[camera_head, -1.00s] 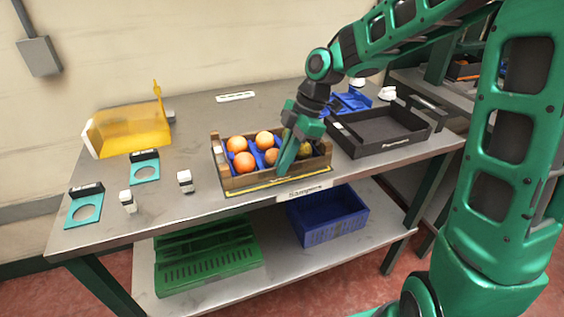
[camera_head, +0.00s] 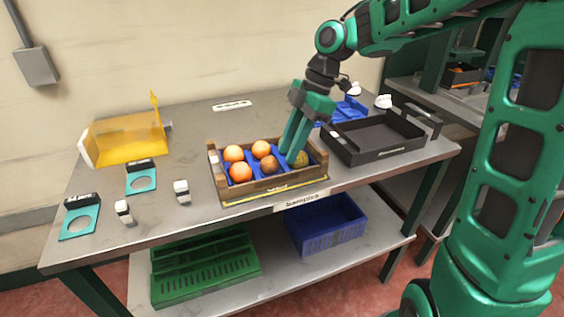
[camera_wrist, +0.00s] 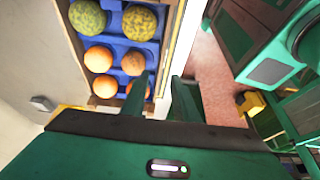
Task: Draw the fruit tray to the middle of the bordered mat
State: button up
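The fruit tray (camera_head: 237,190) is a wooden crate with a blue insert, standing on the yellow-bordered mat (camera_head: 275,194) at the front of the table. It holds several oranges, a brown fruit and greenish fruit. Only a front strip of the mat shows; the tray hides most of it. My gripper (camera_head: 292,156) is over the right part of the tray, fingers pointing down, slightly parted and empty. In the wrist view, the tray wall (camera_wrist: 168,45) runs beyond the gap between the fingers (camera_wrist: 158,95). The fingertips hide part of the fruit.
A black tray (camera_head: 372,155) stands close on the right, with blue items behind it. Small white-topped containers (camera_head: 182,191), teal ring holders (camera_head: 80,222) and a yellow bin (camera_head: 128,140) are to the left. The table behind the fruit tray is partly clear.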

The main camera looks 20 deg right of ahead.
jog(key=shift+v, duration=1.55)
jog(key=s+d+f+m+h, duration=0.2)
jog(key=s+d+f+m, duration=0.1)
jog(key=s+d+m, duration=0.8)
jog(key=s+d+f+m+h, duration=0.2)
jog(key=s+d+f+m, duration=0.2)
jog(key=s+d+m, duration=0.7)
jog(key=s+m, duration=0.3)
jog(key=s, duration=0.2)
jog(key=shift+d+f+m, duration=0.2)
jog(key=shift+m, duration=0.2)
jog(key=shift+t, duration=0.3)
jog(key=shift+w+f, duration=0.25)
jog(key=shift+w, duration=0.3)
